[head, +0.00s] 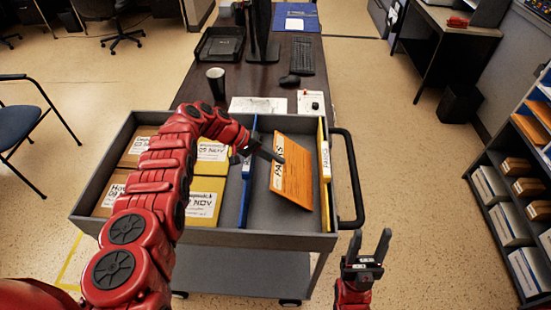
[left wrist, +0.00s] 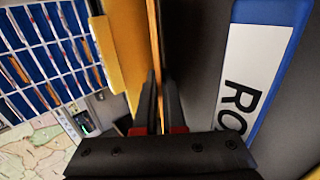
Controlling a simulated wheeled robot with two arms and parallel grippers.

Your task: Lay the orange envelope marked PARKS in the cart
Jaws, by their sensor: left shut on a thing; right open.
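The orange envelope marked PARKS (head: 294,178) is tilted inside the right-hand part of the grey cart (head: 240,239), between a blue divider and a yellow one. My left gripper (head: 268,153) is shut on its upper left edge. In the left wrist view the envelope (left wrist: 153,40) shows as a thin orange strip running between the fingers (left wrist: 158,105). Whether its lower edge touches the cart floor I cannot tell. My right gripper (head: 370,246) is open and empty, outside the cart at its front right corner.
Yellow and brown envelopes (head: 205,201) lie in the cart's left part, partly behind my left arm. The blue divider (head: 247,182) and yellow divider (head: 324,165) stand upright. The cart's black handle (head: 352,180) is on the right. A desk (head: 262,82) adjoins behind.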

